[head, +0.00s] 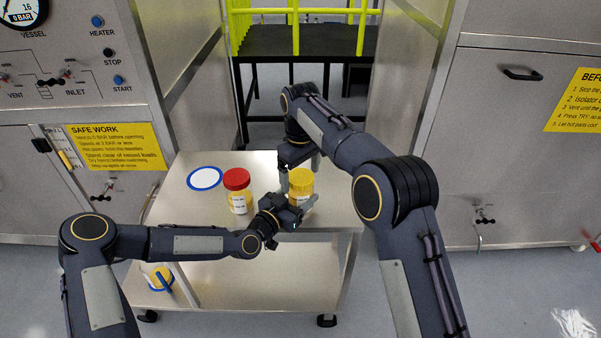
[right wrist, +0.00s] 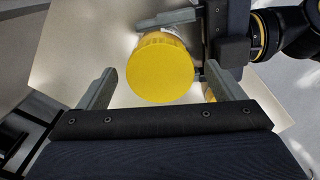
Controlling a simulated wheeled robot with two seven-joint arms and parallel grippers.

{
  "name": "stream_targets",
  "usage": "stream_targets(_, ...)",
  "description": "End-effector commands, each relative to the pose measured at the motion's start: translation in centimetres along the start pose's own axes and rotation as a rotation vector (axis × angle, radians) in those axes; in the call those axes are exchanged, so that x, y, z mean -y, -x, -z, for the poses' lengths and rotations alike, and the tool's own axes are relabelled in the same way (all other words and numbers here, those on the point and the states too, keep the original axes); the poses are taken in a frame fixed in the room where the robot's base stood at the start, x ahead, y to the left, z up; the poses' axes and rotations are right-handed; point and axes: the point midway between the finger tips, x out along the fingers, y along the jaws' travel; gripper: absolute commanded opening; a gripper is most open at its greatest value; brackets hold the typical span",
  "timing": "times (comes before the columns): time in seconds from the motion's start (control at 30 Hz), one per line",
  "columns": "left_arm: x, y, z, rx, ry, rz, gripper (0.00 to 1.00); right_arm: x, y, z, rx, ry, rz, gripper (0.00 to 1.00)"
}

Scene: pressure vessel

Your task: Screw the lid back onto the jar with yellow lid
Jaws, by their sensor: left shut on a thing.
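The jar with the yellow lid (head: 301,181) stands on the top of the metal cart. My left gripper (head: 298,205) is shut around the jar's body from the front. The yellow lid (right wrist: 160,70) sits on top of the jar; I cannot tell how tightly. My right gripper (head: 300,166) is above the jar, pointing down. In the right wrist view its two fingers are apart on either side of the lid, with a visible gap to the left finger. The left gripper's fingers (right wrist: 185,45) show beside the jar below the lid.
A red-lidded jar (head: 238,190) stands left of the held jar, close to my left gripper. A white disc with a blue rim (head: 204,179) lies behind it. Steel cabinets flank the cart (head: 335,226).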

Motion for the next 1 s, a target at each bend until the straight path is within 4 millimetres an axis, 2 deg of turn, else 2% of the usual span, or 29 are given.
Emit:
stream_targets(0.37, 0.0, 0.0, 0.0, 0.0, 0.0, 0.0, 0.0, 0.0, 0.5, 0.1, -0.002, 0.0, -0.001, 0.93)
stream_targets(0.7, 0.0, 0.0, 0.0, 0.0, 0.0, 0.0, 0.0, 0.0, 5.8, 0.1, -0.002, 0.001, -0.001, 0.93)
stream_targets(0.83, 0.0, 0.0, 0.0, 0.0, 0.0, 0.0, 0.0, 0.0, 7.0, 0.1, -0.002, 0.0, -0.001, 0.93)
stream_targets(1.0, 0.0, 0.0, 0.0, 0.0, 0.0, 0.0, 0.0, 0.0, 7.5, 0.0, 0.0, 0.0, 0.001, 0.93)
